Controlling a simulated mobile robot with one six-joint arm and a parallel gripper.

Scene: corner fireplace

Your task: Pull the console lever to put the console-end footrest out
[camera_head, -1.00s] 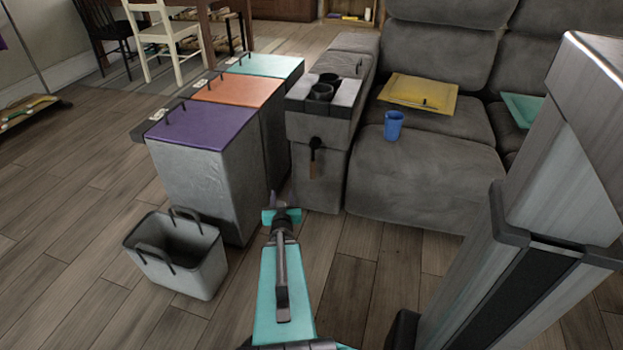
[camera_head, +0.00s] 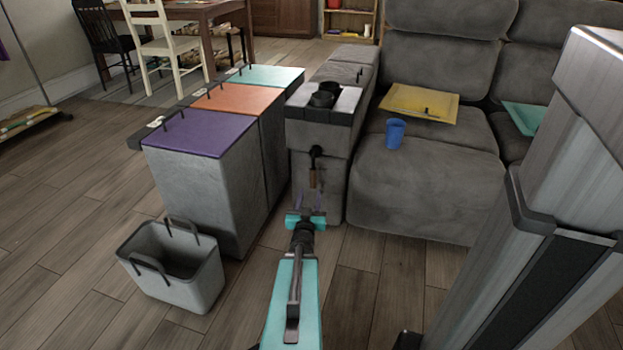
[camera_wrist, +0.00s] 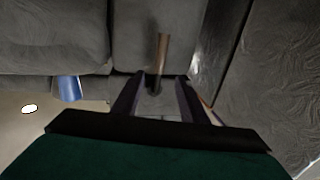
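The console lever (camera_head: 313,177) hangs from a dark pivot on the front of the grey console (camera_head: 300,135) and has a wooden handle pointing down. In the wrist view the lever (camera_wrist: 163,50) appears inverted, its handle pointing up. My gripper (camera_head: 309,200) is in front of the console, just below the lever in the head view. In the wrist view its two fingers (camera_wrist: 158,82) are spread, with the pivot showing between them and the handle beyond the tips. No contact is visible. The console-end footrest front (camera_head: 425,195) is flush against the grey sofa.
Purple, orange and teal-lidded bins (camera_head: 200,135) stand close left of the console. A grey basket (camera_head: 185,285) sits on the floor before them. A blue cup (camera_head: 395,134) and yellow tray (camera_head: 445,115) rest on the seat. Floor before the sofa is clear.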

